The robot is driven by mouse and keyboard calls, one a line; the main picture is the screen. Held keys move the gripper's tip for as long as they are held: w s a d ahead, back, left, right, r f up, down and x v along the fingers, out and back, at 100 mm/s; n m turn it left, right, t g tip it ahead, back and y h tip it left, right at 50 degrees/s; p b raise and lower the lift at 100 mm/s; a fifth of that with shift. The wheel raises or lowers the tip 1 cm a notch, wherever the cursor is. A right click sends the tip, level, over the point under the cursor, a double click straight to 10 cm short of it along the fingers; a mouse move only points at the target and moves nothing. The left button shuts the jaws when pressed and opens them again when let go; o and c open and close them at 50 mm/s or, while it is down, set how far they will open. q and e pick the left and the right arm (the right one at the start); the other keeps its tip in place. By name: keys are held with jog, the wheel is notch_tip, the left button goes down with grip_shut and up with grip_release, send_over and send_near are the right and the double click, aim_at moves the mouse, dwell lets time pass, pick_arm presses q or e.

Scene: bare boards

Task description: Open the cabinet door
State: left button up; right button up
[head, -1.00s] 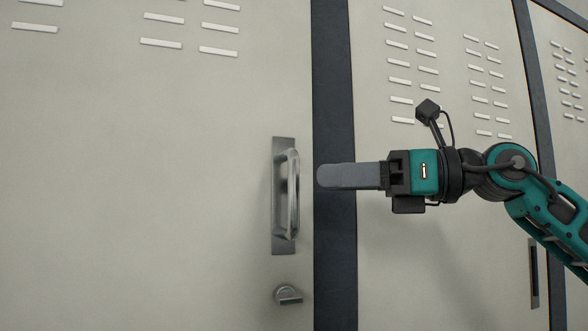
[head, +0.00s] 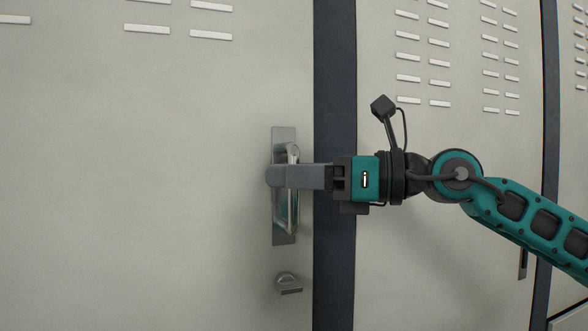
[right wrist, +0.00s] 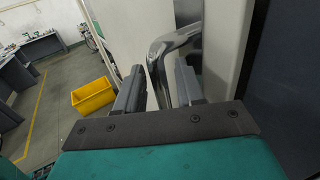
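The cabinet door (head: 150,180) is a pale panel with vent slots, and it looks closed. Its metal handle (head: 293,215) is an upright bar on a back plate near the door's right edge. My right gripper (head: 283,176) reaches in from the right at the handle's middle, its fingers overlapping the bar. In the right wrist view the handle (right wrist: 178,42) runs down between the two fingers of the right gripper (right wrist: 158,88), which stand apart on either side with gaps showing. Whether a finger touches the bar cannot be told. My left gripper is not in view.
A round lock knob (head: 288,284) sits below the handle. A dark upright strip (head: 334,265) borders the door, with another pale panel (head: 440,265) to its right. The right wrist view shows a yellow bin (right wrist: 93,97) on open floor and desks (right wrist: 40,48) farther off.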

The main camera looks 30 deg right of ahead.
grip_shut()
dwell(0.6)
